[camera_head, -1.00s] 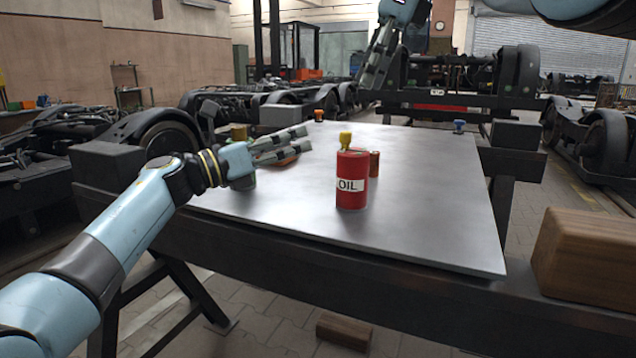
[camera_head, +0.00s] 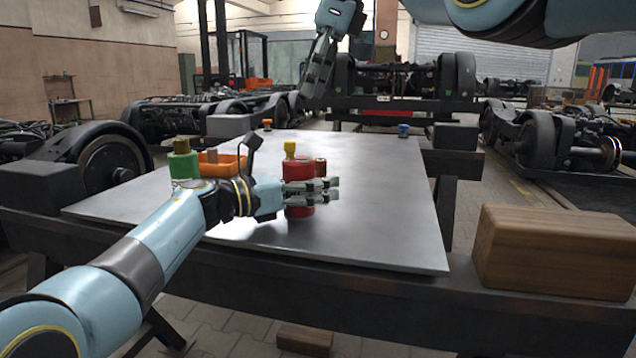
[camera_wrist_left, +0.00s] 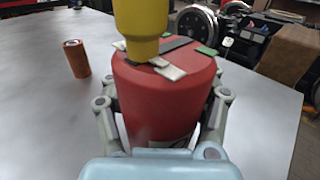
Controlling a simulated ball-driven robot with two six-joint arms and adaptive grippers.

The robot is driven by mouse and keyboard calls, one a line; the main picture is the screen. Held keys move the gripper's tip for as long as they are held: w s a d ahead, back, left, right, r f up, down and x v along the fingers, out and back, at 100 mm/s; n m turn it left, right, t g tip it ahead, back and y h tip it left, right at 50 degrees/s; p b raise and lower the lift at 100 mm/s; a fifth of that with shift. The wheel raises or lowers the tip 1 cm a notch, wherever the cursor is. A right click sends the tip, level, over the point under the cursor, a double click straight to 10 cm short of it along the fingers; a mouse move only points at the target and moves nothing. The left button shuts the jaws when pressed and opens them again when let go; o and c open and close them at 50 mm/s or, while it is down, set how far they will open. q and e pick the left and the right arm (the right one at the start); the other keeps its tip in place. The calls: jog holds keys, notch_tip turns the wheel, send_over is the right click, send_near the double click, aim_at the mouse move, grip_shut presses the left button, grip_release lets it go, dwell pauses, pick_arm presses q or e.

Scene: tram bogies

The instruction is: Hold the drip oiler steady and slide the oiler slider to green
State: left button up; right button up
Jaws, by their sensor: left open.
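The drip oiler is a red can (camera_head: 298,167) with a yellow top, standing upright on the metal table. In the left wrist view the can (camera_wrist_left: 155,110) fills the middle. Its top carries a dark strip (camera_wrist_left: 175,47), a pale tab (camera_wrist_left: 171,72) and green patches (camera_wrist_left: 206,50). I cannot tell for sure which piece is the slider; the yellow top hides part of it. My left gripper (camera_head: 332,189) is open, with its fingers on either side of the can; contact is unclear. My right gripper (camera_head: 318,75) is raised behind the table, away from the oiler; its opening is unclear.
A copper-brown cylinder (camera_head: 321,166) stands just behind the can. A wooden block (camera_head: 555,250) lies right of the table (camera_head: 385,225).

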pick_arm(q)
jog(key=shift+w+d, duration=0.2)
jog(key=shift+d, duration=0.15)
jog(key=shift+c, duration=0.5)
grip_shut()
dwell(0.4)
